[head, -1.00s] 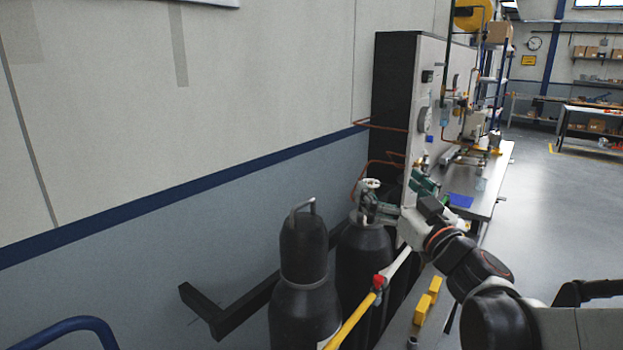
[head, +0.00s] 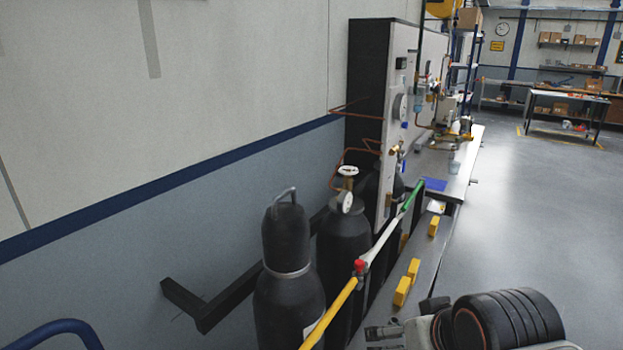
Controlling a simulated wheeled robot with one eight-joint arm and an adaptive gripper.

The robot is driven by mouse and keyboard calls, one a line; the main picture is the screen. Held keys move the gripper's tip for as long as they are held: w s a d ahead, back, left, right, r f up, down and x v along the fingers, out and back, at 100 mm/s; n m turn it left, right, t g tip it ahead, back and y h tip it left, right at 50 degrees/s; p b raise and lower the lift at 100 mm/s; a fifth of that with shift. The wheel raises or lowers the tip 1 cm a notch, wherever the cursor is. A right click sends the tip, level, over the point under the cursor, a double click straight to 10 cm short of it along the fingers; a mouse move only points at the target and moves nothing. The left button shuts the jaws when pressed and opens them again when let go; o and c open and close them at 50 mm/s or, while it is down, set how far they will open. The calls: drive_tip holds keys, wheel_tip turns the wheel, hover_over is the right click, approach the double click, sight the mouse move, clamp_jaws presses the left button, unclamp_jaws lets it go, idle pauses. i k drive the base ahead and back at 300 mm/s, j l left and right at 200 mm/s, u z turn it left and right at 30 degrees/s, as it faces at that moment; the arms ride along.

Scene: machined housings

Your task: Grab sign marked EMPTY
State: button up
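No sign with a readable EMPTY marking shows in the head view. A pale label (head: 312,327) is partly visible on the front black cylinder (head: 290,285), but its text cannot be read. A second black cylinder (head: 343,250) stands behind it, with a pale round valve wheel and a gauge (head: 346,202) on top.
A yellow, white and green bar (head: 342,302) with a red piece runs in front of the cylinders. Yellow blocks (head: 402,291) lie on a grey surface beside it. A panel (head: 400,110) and bench (head: 455,180) stand behind. Open floor (head: 540,220) is at the right.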

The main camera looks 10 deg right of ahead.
sight(413, 270)
drive_tip(key=l+u, duration=0.2)
drive_tip(key=l, duration=0.6)
drive_tip(key=l+u, duration=0.15)
drive_tip(key=l, duration=0.7)
drive_tip(key=k+l+u, duration=0.2)
drive_tip(key=l, duration=0.55)
